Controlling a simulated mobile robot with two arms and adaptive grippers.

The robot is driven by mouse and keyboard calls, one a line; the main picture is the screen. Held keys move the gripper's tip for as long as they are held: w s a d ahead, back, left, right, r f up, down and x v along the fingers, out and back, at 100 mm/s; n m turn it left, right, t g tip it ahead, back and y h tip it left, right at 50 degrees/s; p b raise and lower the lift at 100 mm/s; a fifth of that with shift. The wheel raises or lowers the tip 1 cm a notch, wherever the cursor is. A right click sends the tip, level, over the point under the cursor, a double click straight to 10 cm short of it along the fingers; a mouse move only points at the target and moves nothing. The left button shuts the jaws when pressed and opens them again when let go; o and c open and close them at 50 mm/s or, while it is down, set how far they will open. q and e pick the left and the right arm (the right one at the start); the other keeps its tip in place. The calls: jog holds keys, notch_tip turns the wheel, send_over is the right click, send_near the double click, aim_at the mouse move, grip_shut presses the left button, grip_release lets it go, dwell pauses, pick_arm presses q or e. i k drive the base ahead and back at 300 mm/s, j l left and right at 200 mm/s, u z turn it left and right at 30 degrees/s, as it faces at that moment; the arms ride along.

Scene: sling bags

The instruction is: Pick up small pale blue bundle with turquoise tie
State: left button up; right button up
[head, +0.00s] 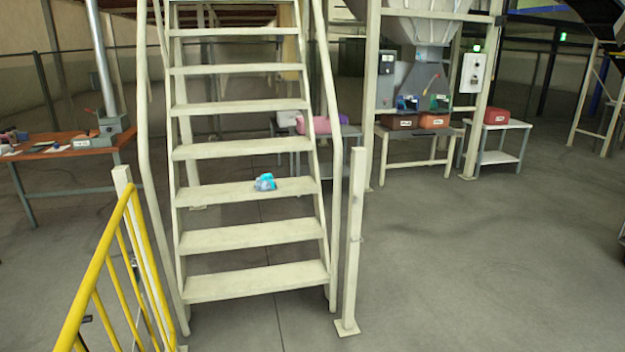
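The small pale blue bundle (265,182) with turquoise on it lies on a tread of the cream metal stairs (251,286), in the middle of the head view. Neither of my grippers shows in the head view.
A yellow railing (97,273) stands at the front left, and a cream post (354,240) stands right of the stairs. A wooden-topped table (60,150) is at the left. Tables with red boxes (497,117) are at the back right. The right floor is clear.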

aim_at(267, 182)
jog(key=i+l, duration=0.2)
jog(key=i, duration=0.2)
jog(key=i+l, duration=0.2)
jog(key=i, duration=0.2)
jog(key=i+l, duration=0.2)
jog(key=i, duration=0.15)
